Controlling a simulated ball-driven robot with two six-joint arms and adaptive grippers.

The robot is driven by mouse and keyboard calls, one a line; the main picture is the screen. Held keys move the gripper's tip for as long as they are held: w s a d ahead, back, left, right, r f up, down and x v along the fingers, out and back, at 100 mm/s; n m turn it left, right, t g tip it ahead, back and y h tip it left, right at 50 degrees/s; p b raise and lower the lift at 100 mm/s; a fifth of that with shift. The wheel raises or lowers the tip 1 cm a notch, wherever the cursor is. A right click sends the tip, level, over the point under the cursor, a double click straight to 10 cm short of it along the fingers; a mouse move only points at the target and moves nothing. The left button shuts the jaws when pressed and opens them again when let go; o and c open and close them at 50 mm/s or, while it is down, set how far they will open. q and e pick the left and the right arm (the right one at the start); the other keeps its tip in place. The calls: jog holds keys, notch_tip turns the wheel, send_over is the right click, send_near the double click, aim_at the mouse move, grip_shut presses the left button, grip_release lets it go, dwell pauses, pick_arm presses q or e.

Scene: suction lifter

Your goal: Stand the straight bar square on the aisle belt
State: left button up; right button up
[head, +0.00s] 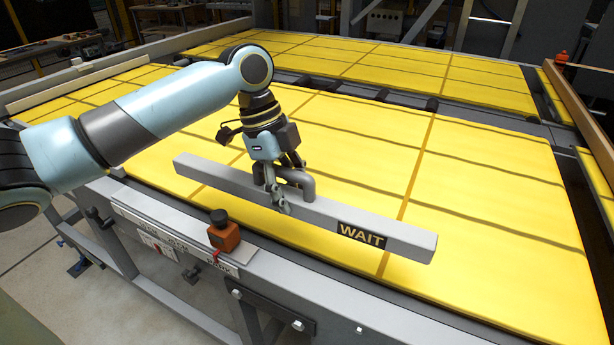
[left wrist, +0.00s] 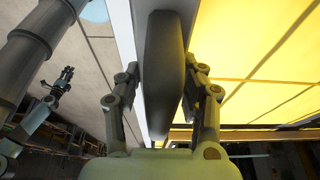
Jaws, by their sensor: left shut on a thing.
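The straight bar (head: 330,212) is a long grey beam with a dark label reading WAIT near its right end. It has a grey loop handle (head: 303,183) at its middle. My left gripper (head: 282,200) is shut on that handle from above. I cannot tell whether the bar touches the belt. In the left wrist view the dark handle (left wrist: 160,75) stands between the two fingers.
A second yellow belt section (head: 420,70) lies behind a dark gap. The belt right of and behind the bar is clear. A wooden rail (head: 580,110) borders the right side.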

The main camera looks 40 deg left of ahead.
pick_arm(q)
notch_tip(320, 180, down, 8)
jog(key=b, duration=0.2)
jog(key=shift+b, duration=0.4)
jog(key=shift+f, duration=0.2)
jog(key=shift+r, duration=0.1)
jog(key=shift+p, duration=0.3)
jog(key=w+a+b, duration=0.1)
jog(key=w+b, duration=0.1)
jog(key=w, duration=0.1)
jog(key=w+a+b, duration=0.1)
jog(key=w+b, duration=0.1)
jog(key=w, duration=0.1)
jog(key=w+a+b, duration=0.1)
jog(key=w+b, duration=0.1)
jog(key=w, duration=0.2)
jog(key=shift+w+f, duration=0.1)
jog(key=shift+f, duration=0.2)
jog(key=shift+w+a+r+b, duration=0.1)
jog(key=shift+w+a+b, duration=0.25)
jog(key=shift+w, duration=0.3)
jog(key=shift+f, duration=0.75)
